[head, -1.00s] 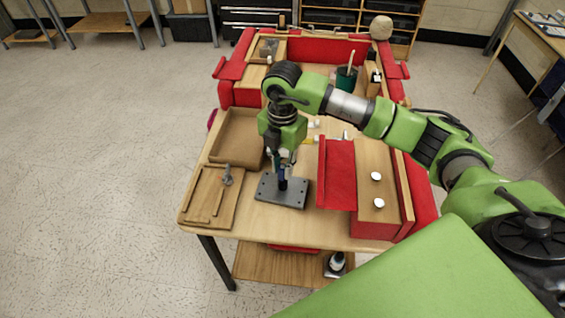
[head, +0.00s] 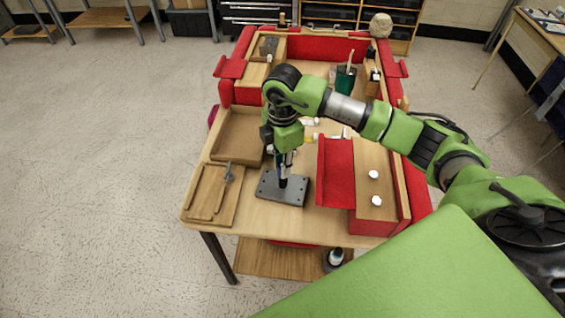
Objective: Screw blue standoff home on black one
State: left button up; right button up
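The dark grey base plate (head: 294,196) with holes lies on the front part of the wooden table. A thin dark upright post, the standoff stack (head: 283,181), rises from it; its lower part looks black and a bluish part shows just under the fingers. At this size I cannot tell where blue meets black. My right gripper (head: 284,163) points straight down over the post, its fingers at the post's top. I cannot tell whether they are closed on the blue standoff. My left gripper is not in view.
A wooden tray (head: 222,157) and a flat board (head: 193,205) with a small grey tool (head: 229,172) are left of the plate. A red panel (head: 336,187) stands close on its right. A green cup (head: 345,80) stands farther back.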

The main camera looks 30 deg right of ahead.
jog(key=o, duration=0.5)
